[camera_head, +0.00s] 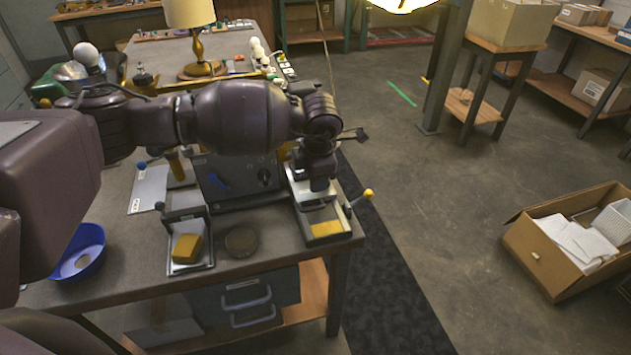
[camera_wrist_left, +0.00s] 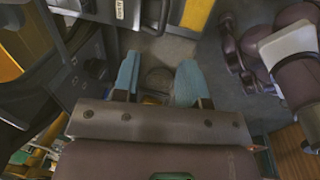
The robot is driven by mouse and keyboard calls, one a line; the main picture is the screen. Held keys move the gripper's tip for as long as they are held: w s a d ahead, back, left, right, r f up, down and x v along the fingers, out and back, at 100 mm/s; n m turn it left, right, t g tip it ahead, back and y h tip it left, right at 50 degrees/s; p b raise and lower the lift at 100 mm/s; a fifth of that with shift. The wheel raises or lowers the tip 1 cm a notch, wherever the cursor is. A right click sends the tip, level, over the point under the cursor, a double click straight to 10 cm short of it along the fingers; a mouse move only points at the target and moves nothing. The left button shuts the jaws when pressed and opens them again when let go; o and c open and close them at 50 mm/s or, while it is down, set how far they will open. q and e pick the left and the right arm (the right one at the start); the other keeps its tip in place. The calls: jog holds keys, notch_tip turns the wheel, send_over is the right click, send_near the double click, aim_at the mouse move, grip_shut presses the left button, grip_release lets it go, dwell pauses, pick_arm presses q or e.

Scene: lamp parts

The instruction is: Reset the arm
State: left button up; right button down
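My left arm (camera_head: 240,118) reaches in from the left across the workbench, its elbow and wrist links over the bench's right part. Its wrist end points down near the pale device with a yellow pad (camera_head: 326,229); the fingertips cannot be made out there. In the left wrist view my left gripper (camera_wrist_left: 157,82) has two blue-grey fingers spread apart with nothing between them. A dark round disc shows beyond the gap. My right gripper is not in view.
The workbench (camera_head: 130,283) holds a blue bowl (camera_head: 92,259), a yellow block (camera_head: 186,248) in a small stand, and a dark disc (camera_head: 241,241). A lamp (camera_head: 202,68) stands on a table behind. An open carton (camera_head: 548,262) lies on the floor at right; floor between is clear.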

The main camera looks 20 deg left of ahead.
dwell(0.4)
pick_arm(q)
jog(key=s+d+r+n+h, duration=0.2)
jog(key=d+r+n+h, duration=0.1)
jog(key=d+r+h, duration=0.6)
jog(key=s+d+r+n+h, duration=0.2)
jog(key=d+r+n+h, duration=0.2)
jog(key=d+r+h, duration=0.6)
jog(key=w+a+f+n+t+y, duration=0.2)
jog(key=a+f+n+t, duration=0.15)
jog(key=n+t, duration=0.5)
jog(key=w+a+f+n+t+y, duration=0.1)
jog(key=a+f+n+t+y, duration=0.4)
jog(key=n, duration=0.7)
jog(key=s+a+f+n+t+y, duration=0.25)
jog(key=a+f+n+y, duration=0.25)
jog(key=a+f+n, duration=0.4)
jog(key=s+a+f+n+g+y, duration=0.3)
jog(key=s+a+f+n, duration=0.2)
jog(key=s+f, duration=0.5)
jog(key=s+a+f+n+g+y, duration=0.3)
jog(key=s+a+f+n, duration=0.2)
jog(key=s+f, duration=0.6)
jog(key=s+a, duration=0.2)
jog(key=s, duration=0.1)
jog(key=shift+f, duration=0.3)
